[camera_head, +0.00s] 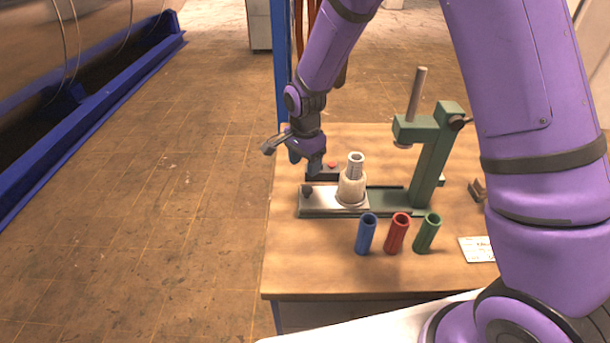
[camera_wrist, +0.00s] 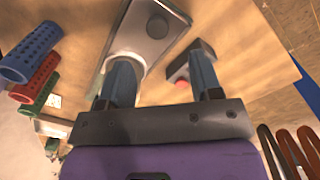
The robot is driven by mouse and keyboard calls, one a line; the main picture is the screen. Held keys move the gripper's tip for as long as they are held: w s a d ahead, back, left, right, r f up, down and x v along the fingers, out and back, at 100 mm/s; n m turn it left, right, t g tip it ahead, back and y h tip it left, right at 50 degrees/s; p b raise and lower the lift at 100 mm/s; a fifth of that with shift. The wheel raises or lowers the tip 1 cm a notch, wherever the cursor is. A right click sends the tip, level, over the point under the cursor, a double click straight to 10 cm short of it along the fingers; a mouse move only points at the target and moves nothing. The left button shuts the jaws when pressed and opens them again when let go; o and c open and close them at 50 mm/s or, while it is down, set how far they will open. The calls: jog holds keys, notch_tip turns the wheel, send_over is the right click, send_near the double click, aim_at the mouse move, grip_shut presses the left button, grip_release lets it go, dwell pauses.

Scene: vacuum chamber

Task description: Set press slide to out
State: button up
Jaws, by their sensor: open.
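The green press (camera_head: 430,165) stands on the wooden table, its ram above the right part of its base. The pale metal press slide (camera_head: 325,199) lies at the left end of that base, with a dark knob (camera_head: 307,190) at its left end. A whitish holder (camera_head: 352,188) with a grey tube upright in it stands on the slide, left of the ram and not under it. My gripper (camera_head: 306,160) is open, above and behind the knob end. In the wrist view my fingers (camera_wrist: 163,88) are apart and empty; the left one partly hides the holder. The slide's plate (camera_wrist: 135,28) shows beyond.
A dark block with a red button (camera_head: 332,166) sits behind the slide, close to my fingers. Blue (camera_head: 366,234), red (camera_head: 397,234) and green (camera_head: 428,233) tubes stand in front of the press. A white card (camera_head: 477,249) lies at right. The table's left front is clear.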

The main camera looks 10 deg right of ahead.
jog(key=shift+r, duration=1.05)
jog(key=s+d+r+n+t, duration=0.1)
jog(key=s+d+r+n, duration=0.2)
jog(key=r, duration=0.4)
jog(key=s+d+r+t, duration=0.1)
jog(key=s+d+r, duration=0.25)
jog(key=r, duration=0.35)
jog(key=s+d+r+n+t, duration=0.1)
jog(key=s+d+r+n, duration=0.2)
jog(key=r, duration=0.4)
jog(key=s+d+r+n+t, duration=0.1)
jog(key=s+d+r+n, duration=0.1)
jog(key=s, duration=0.8)
jog(key=s+d+r+n+t, duration=0.1)
jog(key=s+d+r+n, duration=0.2)
jog(key=s, duration=0.6)
jog(key=d+r, duration=0.2)
jog(key=d, duration=0.1)
jog(key=shift+s+d+r, duration=0.3)
jog(key=shift+s+d, duration=0.05)
